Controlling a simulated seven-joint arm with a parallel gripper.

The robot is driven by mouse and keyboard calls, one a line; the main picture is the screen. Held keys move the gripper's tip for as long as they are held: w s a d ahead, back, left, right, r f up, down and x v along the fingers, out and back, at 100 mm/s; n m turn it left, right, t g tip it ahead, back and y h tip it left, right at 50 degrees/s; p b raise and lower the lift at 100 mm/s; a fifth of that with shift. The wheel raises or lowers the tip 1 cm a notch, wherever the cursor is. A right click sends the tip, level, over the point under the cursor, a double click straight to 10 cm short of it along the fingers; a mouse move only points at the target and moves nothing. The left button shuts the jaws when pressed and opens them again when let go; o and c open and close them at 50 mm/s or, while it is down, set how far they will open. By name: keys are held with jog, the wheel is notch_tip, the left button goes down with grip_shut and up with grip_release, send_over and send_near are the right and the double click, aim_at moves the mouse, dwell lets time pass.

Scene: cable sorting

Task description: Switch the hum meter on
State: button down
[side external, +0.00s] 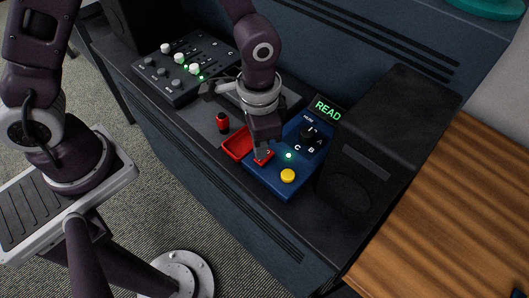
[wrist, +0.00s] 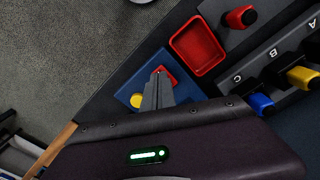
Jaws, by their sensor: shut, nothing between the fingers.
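The hum meter (side external: 270,188) is a blue box with a black knob, a lit green lamp (side external: 288,155), a yellow button (side external: 288,176) and a red switch (side external: 266,156). Its small display (side external: 328,110) shows green letters that read "READ". My gripper (side external: 259,157) is shut and empty, pointing down with its tips at the red switch. In the wrist view the shut fingertips (wrist: 158,73) overlap the edge of the red switch (wrist: 170,76). Whether they touch it, and which way the switch is tipped, I cannot tell. The yellow button (wrist: 137,100) is beside the fingers.
A red tray (side external: 237,143) sits left of the meter, with a red-and-black plug (side external: 222,122) beyond it. A black speaker (side external: 385,140) is close on the right. The wrist view shows blue (wrist: 262,104) and yellow (wrist: 303,77) plugs.

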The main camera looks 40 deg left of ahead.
notch_tip(320, 180, up, 6)
jog(key=shift+f, duration=0.2)
dwell(0.3)
jog(key=s+a+r+n+t, duration=0.35)
jog(key=a+r, duration=0.55)
jog(key=r, duration=0.4)
jog(key=s+a+r+n+t, duration=0.1)
jog(key=s+a+r, duration=0.1)
jog(key=s, duration=0.3)
jog(key=s+a+r+n+t, duration=0.1)
jog(key=s+a, duration=0.1)
jog(key=s, duration=0.2)
jog(key=shift+s+a+r, duration=0.25)
jog(key=shift+s+r, duration=0.1)
jog(key=shift+r, duration=0.05)
